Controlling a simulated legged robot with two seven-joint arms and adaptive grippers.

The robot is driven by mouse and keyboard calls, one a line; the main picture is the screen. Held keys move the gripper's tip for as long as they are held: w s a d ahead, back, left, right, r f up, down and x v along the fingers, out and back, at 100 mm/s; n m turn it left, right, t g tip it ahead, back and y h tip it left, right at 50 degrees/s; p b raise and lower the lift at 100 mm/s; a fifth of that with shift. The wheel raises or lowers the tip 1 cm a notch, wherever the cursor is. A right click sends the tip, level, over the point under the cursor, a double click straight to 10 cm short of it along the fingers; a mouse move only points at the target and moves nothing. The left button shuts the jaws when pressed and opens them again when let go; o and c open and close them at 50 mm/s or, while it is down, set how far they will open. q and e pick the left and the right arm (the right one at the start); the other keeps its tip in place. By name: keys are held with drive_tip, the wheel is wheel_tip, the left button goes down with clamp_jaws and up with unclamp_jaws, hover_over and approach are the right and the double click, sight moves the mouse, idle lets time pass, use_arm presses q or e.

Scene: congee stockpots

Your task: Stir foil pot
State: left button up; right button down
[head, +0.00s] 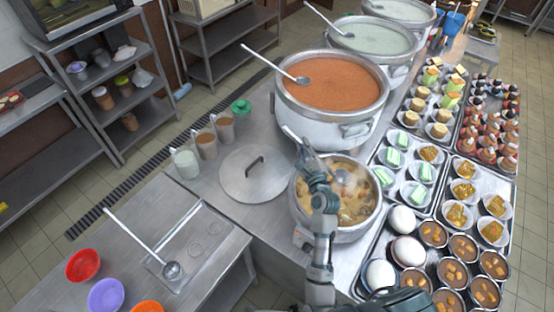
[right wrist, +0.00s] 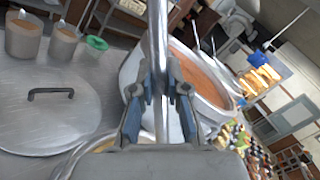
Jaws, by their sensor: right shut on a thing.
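A metal pot of chunky yellow-brown stew (head: 365,204) stands in the middle of the counter; I take it to be the foil pot. My right gripper (head: 312,165) is above its left side. In the right wrist view, its two fingers (right wrist: 160,100) are shut on the metal handle of a ladle (right wrist: 158,40). The ladle's handle end (head: 291,133) sticks out up-left past the gripper, and its bowl (head: 343,177) is in the stew. My arm covers part of the pot. My left gripper is not in view.
A lid (head: 252,174) lies left of the pot, near several cups. A large pot of orange congee (head: 330,86) with its own ladle stands close behind. Trays of desserts, white eggs (head: 403,220) and bowls crowd the right. Another ladle (head: 172,270) lies in a tray at front left.

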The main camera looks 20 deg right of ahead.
drive_tip(key=d+r+m+h+p, duration=0.1)
drive_tip(key=d+r+m+h, duration=0.15)
drive_tip(key=d, duration=0.35)
use_arm(q)
wheel_tip(320, 180, down, 8)
drive_tip(key=b, duration=0.9)
drive_tip(key=shift+s+r, duration=0.15)
use_arm(e)
wheel_tip(320, 180, down, 15)
drive_tip(key=shift+s+a+r, duration=0.15)
drive_tip(key=shift+s, duration=0.2)
use_arm(q)
drive_tip(key=shift+d, duration=0.15)
